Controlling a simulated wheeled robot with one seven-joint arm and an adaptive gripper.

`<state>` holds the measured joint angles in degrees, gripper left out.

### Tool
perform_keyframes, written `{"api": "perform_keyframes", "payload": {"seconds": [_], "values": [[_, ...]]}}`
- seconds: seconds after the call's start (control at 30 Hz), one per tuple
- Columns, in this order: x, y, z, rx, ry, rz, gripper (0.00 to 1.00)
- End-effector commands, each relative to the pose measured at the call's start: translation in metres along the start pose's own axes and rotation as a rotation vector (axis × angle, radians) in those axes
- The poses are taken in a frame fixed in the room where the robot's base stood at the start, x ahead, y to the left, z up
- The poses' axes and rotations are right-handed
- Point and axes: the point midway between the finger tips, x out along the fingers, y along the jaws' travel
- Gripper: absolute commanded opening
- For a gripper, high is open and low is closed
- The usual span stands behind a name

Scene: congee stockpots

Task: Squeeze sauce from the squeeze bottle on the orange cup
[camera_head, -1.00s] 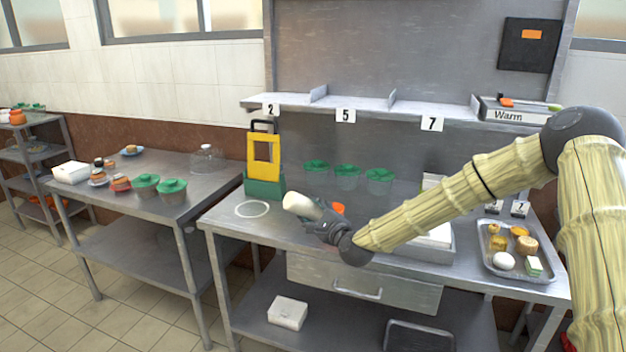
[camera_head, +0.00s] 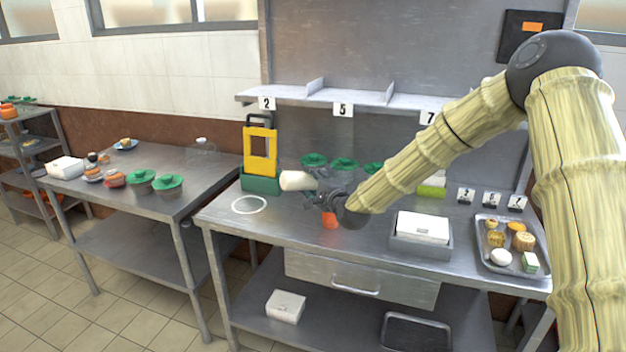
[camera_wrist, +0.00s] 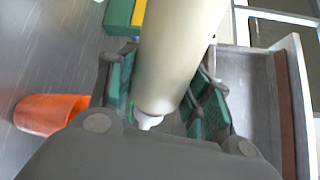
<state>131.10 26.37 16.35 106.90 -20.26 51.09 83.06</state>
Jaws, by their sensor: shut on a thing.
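The squeeze bottle (camera_head: 297,181) is a pale cream cylinder lying nearly level above the table in the head view. My gripper (camera_head: 318,186) is shut on it. In the wrist view the bottle (camera_wrist: 175,55) is between the green-padded fingers (camera_wrist: 165,95), with its white nozzle (camera_wrist: 149,121) towards the palm. The orange cup (camera_head: 329,220) stands on the steel table just below my gripper, partly hidden by it. In the wrist view the cup (camera_wrist: 45,114) is left of the fingers, apart from the nozzle. I see no sauce on it.
Green-lidded containers (camera_head: 343,165) stand at the back. A white box in a grey tray (camera_head: 420,252) and a food tray (camera_head: 508,268) are on the right.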

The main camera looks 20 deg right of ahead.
Motion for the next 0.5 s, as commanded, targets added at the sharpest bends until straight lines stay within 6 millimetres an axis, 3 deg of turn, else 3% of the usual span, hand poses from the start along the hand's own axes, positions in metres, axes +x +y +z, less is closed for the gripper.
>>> {"api": "perform_keyframes", "payload": {"seconds": [0.5], "values": [[0.0002, 0.0019, 0.006, -0.296, 0.024, 0.0, 0.38]]}}
